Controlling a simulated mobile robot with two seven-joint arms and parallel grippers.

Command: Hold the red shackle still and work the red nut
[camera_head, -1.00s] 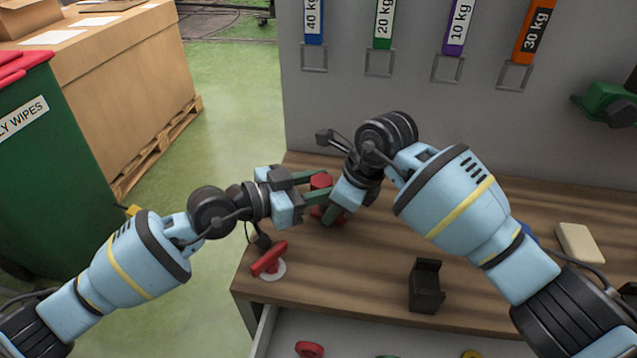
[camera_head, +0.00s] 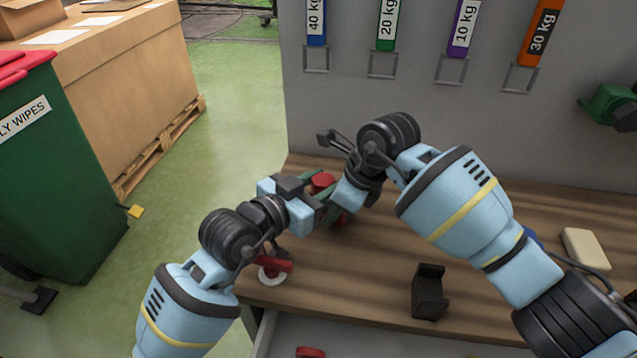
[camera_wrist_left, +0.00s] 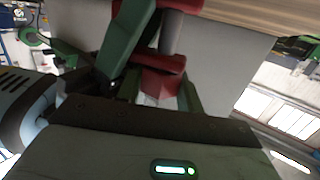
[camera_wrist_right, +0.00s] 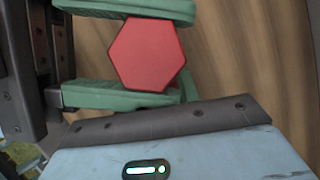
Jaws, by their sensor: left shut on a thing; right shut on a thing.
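The red nut (camera_head: 322,181) sits on top of the red shackle (camera_head: 340,220), near the bench's far left corner. My left gripper (camera_head: 318,188) is shut on the nut. In the right wrist view the nut (camera_wrist_right: 148,54) shows as a hexagon between the left gripper's green fingers (camera_wrist_right: 125,52). My right gripper (camera_head: 336,210) is lower and shut on the shackle, which is mostly hidden by the grippers. The left wrist view shows the nut (camera_wrist_left: 160,86), a grey pin (camera_wrist_left: 170,35) and red shackle parts (camera_wrist_left: 165,60).
A red handle on a white disc (camera_head: 271,277) is close to my left wrist. A black bracket (camera_head: 428,295) and a beige block (camera_head: 584,249) stand on the bench (camera_head: 370,280). An open drawer (camera_head: 370,342) is in front. A grey panel (camera_head: 430,110) rises behind.

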